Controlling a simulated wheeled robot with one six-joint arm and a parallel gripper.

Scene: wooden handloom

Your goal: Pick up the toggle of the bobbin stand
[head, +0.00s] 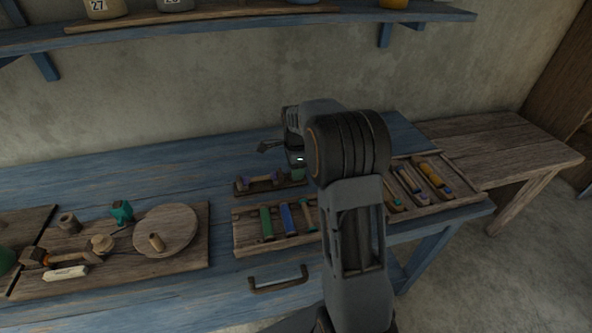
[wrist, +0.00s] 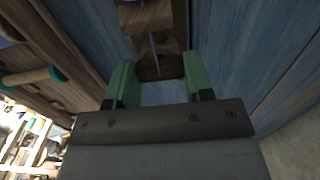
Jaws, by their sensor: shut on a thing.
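The bobbin stand (head: 270,186) is a small dark wooden stand with a purple bobbin, on the blue bench just behind the bobbin tray. The contact faces are hard to see, and my arm hides part of the head view.
A bobbin tray (head: 238,238) with green and blue bobbins stands in front; another tray (head: 470,186) is to the right, partly behind my arm. A board with a round wooden disc (head: 180,225) is at left.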

